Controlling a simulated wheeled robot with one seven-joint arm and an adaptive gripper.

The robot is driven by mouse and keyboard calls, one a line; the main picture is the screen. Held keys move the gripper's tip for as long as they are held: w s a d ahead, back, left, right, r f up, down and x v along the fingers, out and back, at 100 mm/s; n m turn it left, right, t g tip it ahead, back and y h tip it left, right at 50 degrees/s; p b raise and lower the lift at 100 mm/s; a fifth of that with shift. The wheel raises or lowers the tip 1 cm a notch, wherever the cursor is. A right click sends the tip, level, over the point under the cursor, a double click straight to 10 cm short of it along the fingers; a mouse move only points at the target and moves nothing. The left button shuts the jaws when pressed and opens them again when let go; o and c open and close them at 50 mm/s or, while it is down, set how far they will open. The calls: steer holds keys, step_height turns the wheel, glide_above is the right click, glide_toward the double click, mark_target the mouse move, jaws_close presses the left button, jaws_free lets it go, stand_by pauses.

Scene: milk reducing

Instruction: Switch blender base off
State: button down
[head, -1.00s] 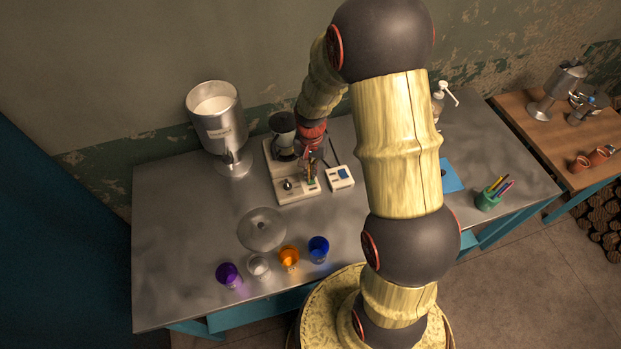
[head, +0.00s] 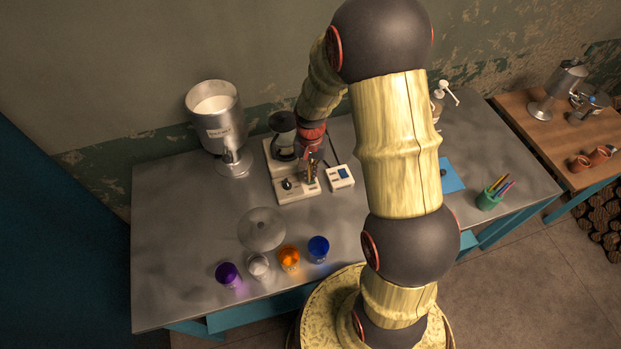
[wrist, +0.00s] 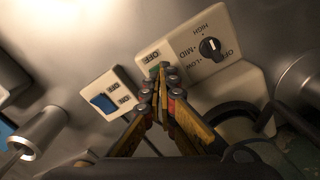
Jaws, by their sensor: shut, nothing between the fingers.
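A cream base (head: 284,196) stands on the metal table, with a dark container at its back. In the wrist view the base (wrist: 227,79) carries a black dial (wrist: 210,47) marked OFF, LOW, MID and HIGH. A green and red switch (wrist: 155,69) beside an OFF label is partly hidden by my fingertips. My gripper (wrist: 166,85) is shut and empty, its tips at or just above that switch; contact cannot be told. In the head view my gripper (head: 310,181) is over the base's right front. A small white box (head: 340,177) with a blue rocker (wrist: 103,102) sits to the right.
A tall metal dispenser (head: 217,130) stands back left. A clear round dish or lid (head: 262,229) and purple (head: 228,274), clear (head: 258,266), orange (head: 289,258) and blue (head: 318,248) cups are in front. A pen holder (head: 489,199) is at right. The table's left part is clear.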

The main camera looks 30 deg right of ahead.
steer(key=shift+f+b, duration=0.6)
steer(key=shift+f, duration=0.35)
stand_by(0.5)
steer(key=shift+r, duration=0.1)
steer(key=shift+r+p, duration=2.55)
steer(key=shift+r, duration=0.9)
